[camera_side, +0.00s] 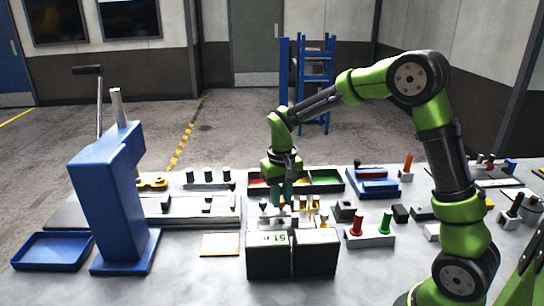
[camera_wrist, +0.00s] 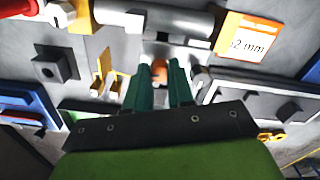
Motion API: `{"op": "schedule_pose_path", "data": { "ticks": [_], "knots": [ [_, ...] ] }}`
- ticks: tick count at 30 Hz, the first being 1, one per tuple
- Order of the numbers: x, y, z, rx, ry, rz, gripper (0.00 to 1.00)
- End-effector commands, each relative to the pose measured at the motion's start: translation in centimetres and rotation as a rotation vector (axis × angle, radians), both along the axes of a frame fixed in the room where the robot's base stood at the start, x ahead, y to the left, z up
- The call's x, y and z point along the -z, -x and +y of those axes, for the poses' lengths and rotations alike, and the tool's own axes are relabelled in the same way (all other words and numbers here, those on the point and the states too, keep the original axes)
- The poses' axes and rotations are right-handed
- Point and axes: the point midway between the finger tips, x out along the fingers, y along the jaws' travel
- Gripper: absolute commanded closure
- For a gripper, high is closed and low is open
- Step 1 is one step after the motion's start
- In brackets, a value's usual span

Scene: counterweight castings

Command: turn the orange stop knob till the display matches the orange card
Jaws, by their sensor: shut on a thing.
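My gripper (camera_side: 282,196) points down over the middle of the table, its teal fingers among small fittings. In the wrist view my gripper (camera_wrist: 160,84) is shut on the orange knob (camera_wrist: 159,68), which shows as a small orange piece between the fingertips. The fingers hide much of the knob. The orange card (camera_wrist: 247,40) has a white face with "2 mm" readable; any digit before it is unclear. The card also lies flat in the side view (camera_side: 220,245). A dark block at the front carries a small pale display (camera_side: 267,238); its characters are too small to read surely.
A blue press (camera_side: 110,195) and a blue tray (camera_side: 52,251) stand at the left. Red and green pegs on a pale block (camera_side: 370,236) stand close at the right of the gripper.

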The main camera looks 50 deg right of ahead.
Motion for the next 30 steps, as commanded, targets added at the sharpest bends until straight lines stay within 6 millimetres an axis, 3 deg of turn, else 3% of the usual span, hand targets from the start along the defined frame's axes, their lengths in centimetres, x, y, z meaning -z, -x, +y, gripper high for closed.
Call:
{"op": "schedule_pose_path", "data": {
  "ticks": [15, 30],
  "knots": [
    [-0.17, -0.01, -0.04, -0.370, 0.000, -0.002, 1.00],
    [-0.20, -0.02, -0.02, -0.460, 0.000, -0.002, 1.00]
  ]
}}
